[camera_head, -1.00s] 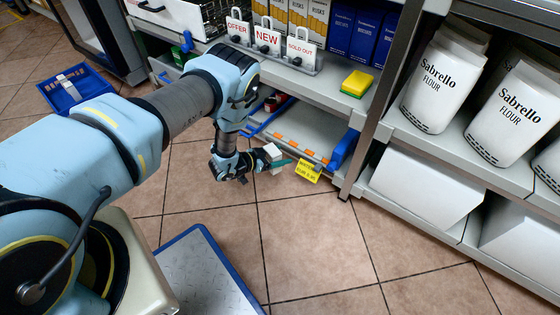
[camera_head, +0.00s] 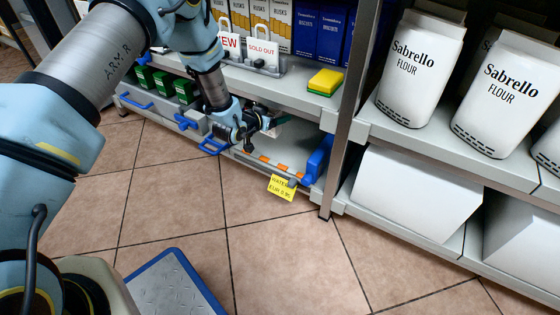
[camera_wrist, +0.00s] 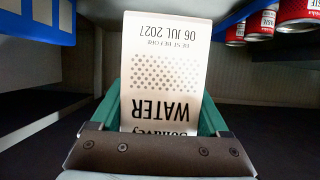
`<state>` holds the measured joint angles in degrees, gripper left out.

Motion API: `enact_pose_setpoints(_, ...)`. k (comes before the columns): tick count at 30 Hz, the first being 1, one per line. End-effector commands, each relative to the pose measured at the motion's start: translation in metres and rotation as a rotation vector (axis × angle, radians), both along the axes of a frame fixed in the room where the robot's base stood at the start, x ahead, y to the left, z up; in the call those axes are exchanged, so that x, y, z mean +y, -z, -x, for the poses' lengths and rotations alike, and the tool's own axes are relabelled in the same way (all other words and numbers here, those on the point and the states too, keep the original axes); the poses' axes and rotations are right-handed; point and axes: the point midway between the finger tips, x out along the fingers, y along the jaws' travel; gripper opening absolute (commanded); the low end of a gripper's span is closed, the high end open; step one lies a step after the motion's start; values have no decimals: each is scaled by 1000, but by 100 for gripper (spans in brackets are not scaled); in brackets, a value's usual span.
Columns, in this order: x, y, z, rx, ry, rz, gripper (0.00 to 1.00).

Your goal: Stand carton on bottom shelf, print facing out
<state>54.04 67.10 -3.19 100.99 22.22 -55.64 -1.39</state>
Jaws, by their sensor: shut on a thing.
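My gripper (camera_head: 262,123) is shut on a white carton, which shows in the wrist view (camera_wrist: 165,65) between the green fingers. Its face bears dark print reading "WATER", a dotted pattern and a best-before date, upside down in that picture. In the head view only a small pale part of the carton (camera_head: 277,131) shows behind the fingers. The gripper reaches into the bay above the bottom shelf (camera_head: 298,147), under the shelf above. A yellow water price tag (camera_head: 281,187) hangs at that shelf's front edge. Whether the carton touches the shelf cannot be told.
A blue divider (camera_head: 318,160) stands at the right of the bay, near a metal post (camera_head: 345,120). Orange strips (camera_head: 267,163) lie along the shelf front. Green packs (camera_head: 162,82) stand to the left. A yellow sponge (camera_head: 325,82) lies above. Red cans (camera_wrist: 297,12) show in the wrist view.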

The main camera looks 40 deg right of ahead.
Motion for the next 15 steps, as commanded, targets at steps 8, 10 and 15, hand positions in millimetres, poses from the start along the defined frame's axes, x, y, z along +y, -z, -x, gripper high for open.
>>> enact_pose_setpoints(8, -6, -1, 0, 11, -21, -3, 0)
enact_pose_setpoints(10, -6, 10, 0, 11, -21, -4, 0)
enact_pose_setpoints(15, -6, 43, 0, 10, -21, -4, 0)
